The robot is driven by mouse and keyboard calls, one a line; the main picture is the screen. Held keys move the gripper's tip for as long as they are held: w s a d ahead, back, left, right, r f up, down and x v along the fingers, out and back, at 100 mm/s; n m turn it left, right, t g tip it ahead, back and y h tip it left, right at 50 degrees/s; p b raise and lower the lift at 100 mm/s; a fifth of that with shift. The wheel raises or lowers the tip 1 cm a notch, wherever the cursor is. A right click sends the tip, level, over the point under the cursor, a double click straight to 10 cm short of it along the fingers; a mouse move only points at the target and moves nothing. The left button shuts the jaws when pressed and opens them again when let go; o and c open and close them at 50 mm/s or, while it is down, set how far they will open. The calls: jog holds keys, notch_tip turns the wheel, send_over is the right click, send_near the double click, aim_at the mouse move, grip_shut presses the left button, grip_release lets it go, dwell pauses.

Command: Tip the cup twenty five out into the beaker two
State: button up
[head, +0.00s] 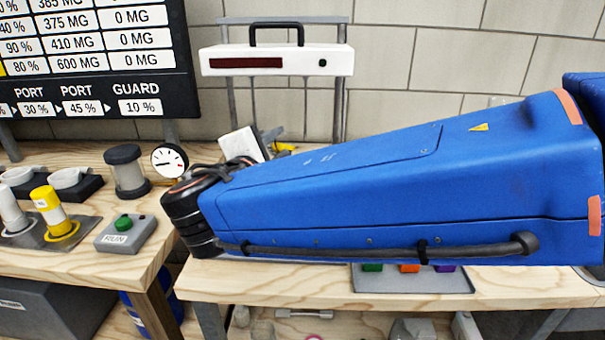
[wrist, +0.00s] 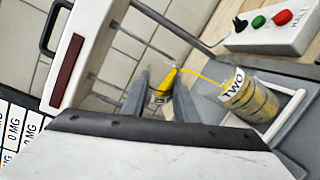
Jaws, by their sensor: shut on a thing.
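In the wrist view, my gripper (wrist: 161,82) is shut on a small clear cup (wrist: 159,98) with a dark mark on its side, too small to read. The cup is tilted, with yellow contents at its lip. A thin yellow stream runs from it to the mouth of the clear beaker marked TWO (wrist: 247,100). The beaker stands in a white-edged holder and has yellow in it; how full it is I cannot tell. In the head view, my blue arm hides the beaker, and only part of my gripper (head: 268,137) and a bit of yellow show behind the arm.
A grey box with red and green buttons, marked HALT (wrist: 275,28), stands close beyond the beaker. A white instrument with a black handle (head: 310,60) stands at the back. A RUN button box (head: 126,234) and a yellow cylinder (head: 54,212) are on the left bench.

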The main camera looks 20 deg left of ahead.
jog(key=shift+r+m, duration=0.2)
jog(key=shift+m, duration=0.2)
dwell(0.6)
jog(key=shift+s+d+r+m, duration=0.1)
jog(key=shift+d+r+m, duration=0.15)
jog(key=shift+d+m, duration=0.4)
dwell(1.2)
jog(key=shift+r+m+t+p, duration=0.25)
jog(key=shift+m+t+p, duration=0.25)
jog(key=shift+m, duration=0.55)
dwell(0.7)
jog(key=shift+d+f+m, duration=0.15)
jog(key=shift+f+m, duration=0.4)
jog(key=shift+m, duration=0.25)
dwell(0.8)
jog(key=shift+d+r+m+p, duration=0.2)
jog(key=shift+r+m+p, duration=0.1)
jog(key=shift+m, duration=0.6)
dwell(0.9)
